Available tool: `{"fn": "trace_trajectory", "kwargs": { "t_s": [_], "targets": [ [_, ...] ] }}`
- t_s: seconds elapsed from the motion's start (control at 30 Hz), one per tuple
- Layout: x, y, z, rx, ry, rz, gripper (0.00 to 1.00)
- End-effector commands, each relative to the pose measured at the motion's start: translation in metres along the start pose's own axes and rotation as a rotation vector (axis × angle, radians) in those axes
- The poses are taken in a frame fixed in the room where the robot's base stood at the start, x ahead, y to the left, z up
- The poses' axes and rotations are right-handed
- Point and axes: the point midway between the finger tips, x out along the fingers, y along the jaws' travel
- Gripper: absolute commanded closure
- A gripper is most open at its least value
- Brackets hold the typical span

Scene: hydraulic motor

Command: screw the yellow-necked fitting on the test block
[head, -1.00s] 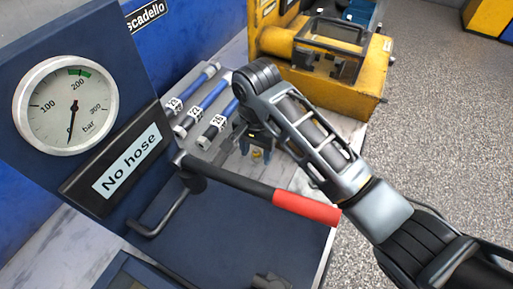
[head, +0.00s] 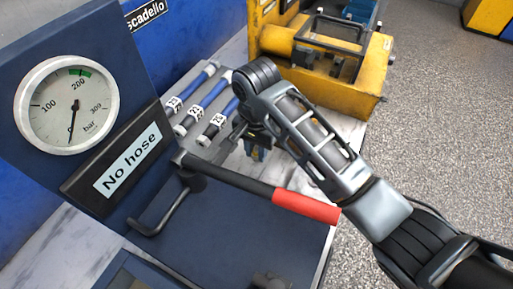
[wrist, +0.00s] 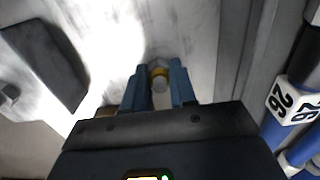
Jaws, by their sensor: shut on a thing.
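The yellow-necked fitting (wrist: 159,77) shows in the wrist view as a pale cylinder with a yellow band. My gripper (wrist: 157,90) has its two blue fingers shut on it, one on each side. In the head view my gripper (head: 256,152) points down over the pale bench top, beside the hoses. The fitting is mostly hidden there by the fingers. I cannot tell for certain which part is the test block.
Blue hoses (head: 212,128) with number tags lie on a rack left of my gripper. A red-handled lever (head: 305,207) crosses in front, near the gauge (head: 66,105) and its blue panel. A yellow machine (head: 320,85) stands behind.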

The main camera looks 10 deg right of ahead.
Motion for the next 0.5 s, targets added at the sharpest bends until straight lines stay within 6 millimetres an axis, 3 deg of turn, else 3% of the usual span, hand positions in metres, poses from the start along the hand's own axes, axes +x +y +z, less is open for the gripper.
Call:
{"fn": "trace_trajectory", "kwargs": {
  "t_s": [0.5],
  "targets": [
    [-0.023,0.0,0.0,-0.001,0.0,0.0,1.0]
  ]
}}
